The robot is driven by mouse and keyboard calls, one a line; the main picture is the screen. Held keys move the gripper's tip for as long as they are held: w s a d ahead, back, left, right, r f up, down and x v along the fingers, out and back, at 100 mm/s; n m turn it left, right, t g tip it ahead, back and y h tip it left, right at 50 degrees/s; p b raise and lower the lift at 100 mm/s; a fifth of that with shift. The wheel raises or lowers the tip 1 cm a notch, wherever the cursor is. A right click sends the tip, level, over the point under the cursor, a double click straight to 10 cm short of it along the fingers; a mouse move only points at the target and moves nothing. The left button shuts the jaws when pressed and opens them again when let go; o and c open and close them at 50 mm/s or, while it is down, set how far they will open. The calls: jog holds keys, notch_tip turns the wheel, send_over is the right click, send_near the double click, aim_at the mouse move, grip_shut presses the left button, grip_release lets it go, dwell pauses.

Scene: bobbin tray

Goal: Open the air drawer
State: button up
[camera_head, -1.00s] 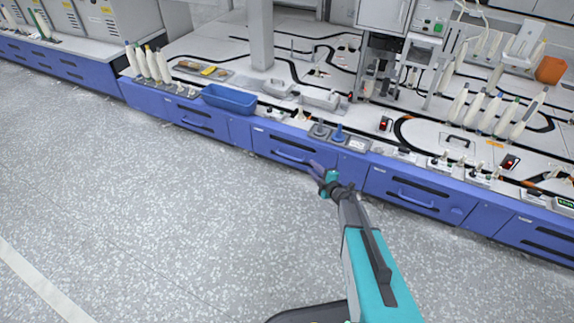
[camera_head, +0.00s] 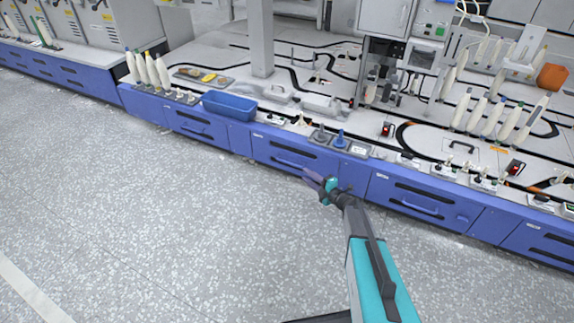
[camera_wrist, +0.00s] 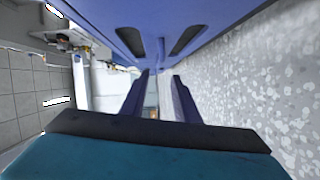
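A row of blue drawer fronts runs along the bench. The middle blue drawer (camera_head: 280,150) has a dark slot and a bar handle and looks closed; its label is too small to read, so I cannot tell which drawer is the air one. My gripper (camera_head: 313,180) is in front of the bench, near this drawer's lower right part, and seems apart from the handle. In the wrist view my gripper (camera_wrist: 158,90) shows two purple fingers apart with nothing between them. A blue front with two dark slots (camera_wrist: 160,15) fills the top of that view.
Another blue drawer (camera_head: 415,200) with a bar handle is to the right, and one (camera_head: 197,128) to the left. A blue bin (camera_head: 229,106), bobbins and small devices stand on the white benchtop. The speckled floor (camera_head: 150,230) in front is clear.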

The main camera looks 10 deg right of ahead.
aim_at(289, 163)
jog(key=b+x, duration=0.3)
jog(key=x, duration=0.8)
jog(key=shift+w+f, duration=0.1)
jog(key=shift+f, duration=0.1)
jog(key=shift+b+x, duration=0.45)
jog(key=shift+x, duration=0.45)
jog(key=shift+r, duration=0.15)
grip_shut()
